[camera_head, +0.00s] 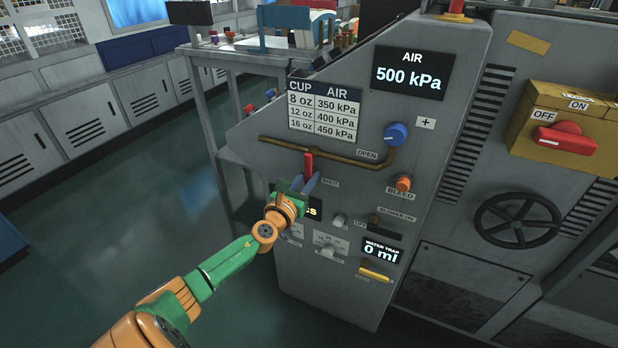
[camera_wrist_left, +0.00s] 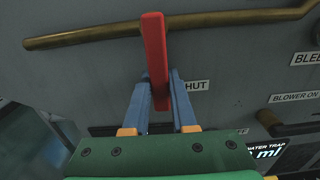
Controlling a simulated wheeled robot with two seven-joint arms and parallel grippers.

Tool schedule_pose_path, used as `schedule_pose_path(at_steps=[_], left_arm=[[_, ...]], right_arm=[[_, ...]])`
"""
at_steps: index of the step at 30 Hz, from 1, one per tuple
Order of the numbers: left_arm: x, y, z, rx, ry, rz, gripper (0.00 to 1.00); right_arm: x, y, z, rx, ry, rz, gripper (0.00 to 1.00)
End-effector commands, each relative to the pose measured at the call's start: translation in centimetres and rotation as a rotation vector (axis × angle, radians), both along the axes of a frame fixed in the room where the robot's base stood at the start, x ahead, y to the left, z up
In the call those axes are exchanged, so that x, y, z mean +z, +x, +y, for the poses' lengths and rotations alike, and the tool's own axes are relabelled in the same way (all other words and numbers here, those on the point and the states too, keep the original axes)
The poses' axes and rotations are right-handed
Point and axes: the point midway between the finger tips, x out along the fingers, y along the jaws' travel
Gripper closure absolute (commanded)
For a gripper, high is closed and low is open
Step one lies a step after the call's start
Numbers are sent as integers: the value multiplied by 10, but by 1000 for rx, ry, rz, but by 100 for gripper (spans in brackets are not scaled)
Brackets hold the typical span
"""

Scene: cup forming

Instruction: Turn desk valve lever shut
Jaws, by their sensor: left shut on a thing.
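The red valve lever (camera_head: 308,164) hangs down from the brass pipe (camera_head: 275,143) on the grey desk panel. In the left wrist view the red lever (camera_wrist_left: 154,50) points down, tilted slightly, beside the SHUT label (camera_wrist_left: 195,86). The OPEN label (camera_head: 367,154) is to the right along the pipe. My left gripper (camera_head: 303,184) is at the lever's lower end. In the wrist view its blue fingers (camera_wrist_left: 160,90) stand on both sides of the lever, shut on it. My right gripper is not in view.
A blue knob (camera_head: 396,133) and an orange bleed knob (camera_head: 403,183) stick out right of the lever. The AIR display (camera_head: 412,75) reads 500 kPa. A black handwheel (camera_head: 518,220) and a red switch (camera_head: 565,138) are farther right. Open floor lies left.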

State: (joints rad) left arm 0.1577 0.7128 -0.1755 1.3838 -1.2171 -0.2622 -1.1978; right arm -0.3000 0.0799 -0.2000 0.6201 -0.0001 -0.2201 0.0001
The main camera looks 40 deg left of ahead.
Motion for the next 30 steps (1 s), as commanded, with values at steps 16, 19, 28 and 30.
schedule_pose_path(at_steps=[16,19,28,30], left_arm=[[-1,0,0,0,1,2,45],[-1,0,0,0,1,1,45],[-1,-34,-8,-2,0,5,45],[-1,-45,-11,-2,1,5,45]], right_arm=[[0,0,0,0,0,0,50],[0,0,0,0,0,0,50],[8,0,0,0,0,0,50],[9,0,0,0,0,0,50]])
